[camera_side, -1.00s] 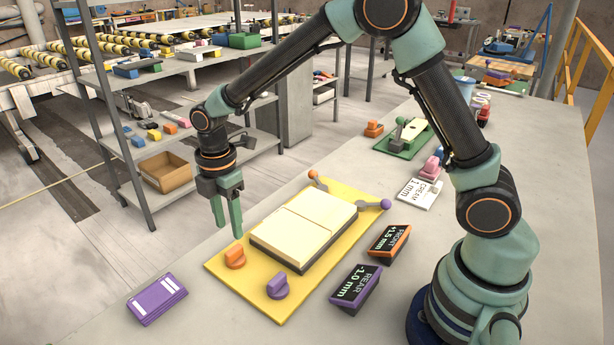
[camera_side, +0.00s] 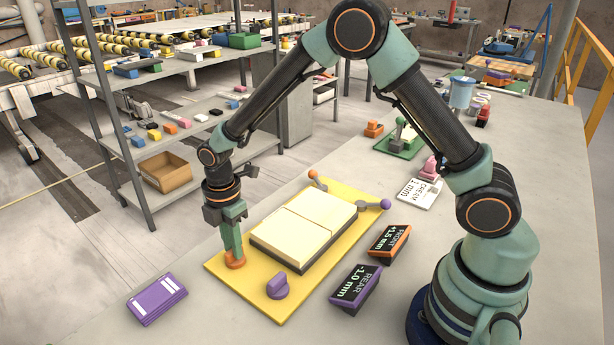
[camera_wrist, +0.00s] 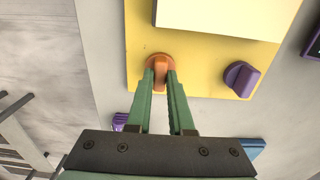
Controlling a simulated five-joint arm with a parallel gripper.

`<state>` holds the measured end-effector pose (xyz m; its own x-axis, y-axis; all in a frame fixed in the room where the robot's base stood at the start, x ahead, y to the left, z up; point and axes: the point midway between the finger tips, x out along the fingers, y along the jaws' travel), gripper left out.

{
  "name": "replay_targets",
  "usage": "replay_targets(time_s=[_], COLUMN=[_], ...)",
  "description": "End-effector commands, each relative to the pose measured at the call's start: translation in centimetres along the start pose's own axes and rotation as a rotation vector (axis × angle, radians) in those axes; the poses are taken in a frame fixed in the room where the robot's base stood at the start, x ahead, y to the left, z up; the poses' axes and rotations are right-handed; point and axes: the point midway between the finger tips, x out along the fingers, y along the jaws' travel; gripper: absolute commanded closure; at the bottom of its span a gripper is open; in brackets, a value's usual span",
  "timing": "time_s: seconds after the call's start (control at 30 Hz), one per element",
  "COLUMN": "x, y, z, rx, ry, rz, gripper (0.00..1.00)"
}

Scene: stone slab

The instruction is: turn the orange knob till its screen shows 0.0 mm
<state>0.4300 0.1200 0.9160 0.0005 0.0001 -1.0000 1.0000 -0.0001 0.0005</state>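The orange knob (camera_side: 236,262) sits at the near left corner of the yellow plate (camera_side: 279,304). My gripper (camera_side: 235,252) points down at it; in the wrist view my gripper (camera_wrist: 160,76) has one green finger on each side of the knob's ridge, closed against it. The orange knob also shows between the fingertips in the wrist view (camera_wrist: 159,66). The orange-framed screen (camera_side: 389,242), marked FRONT, reads +1.5 mm. The purple knob (camera_side: 277,287) stands to the right on the plate, clear of my fingers. The purple-framed screen (camera_side: 355,288), marked REAR, reads -1.0 mm.
A cream block in a dark frame (camera_side: 306,228) covers the plate's middle, close behind the knob. Two small levers with an orange ball (camera_side: 312,174) and a purple ball (camera_side: 386,204) stand at the far edge. A purple box (camera_side: 157,299) lies on the slab at the left.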

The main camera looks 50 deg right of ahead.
Motion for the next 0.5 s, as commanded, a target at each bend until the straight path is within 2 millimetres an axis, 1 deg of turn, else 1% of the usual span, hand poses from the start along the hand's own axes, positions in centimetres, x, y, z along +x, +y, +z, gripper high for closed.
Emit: replay_targets(time_s=[0.27,0.5], x=[-0.04,-0.05], y=[-0.02,-0.01], z=[0.0,0.0], rx=[0.024,0.139], ry=[0.0,0.0], rz=[-0.001,-0.001], gripper=[1.0,1.0])
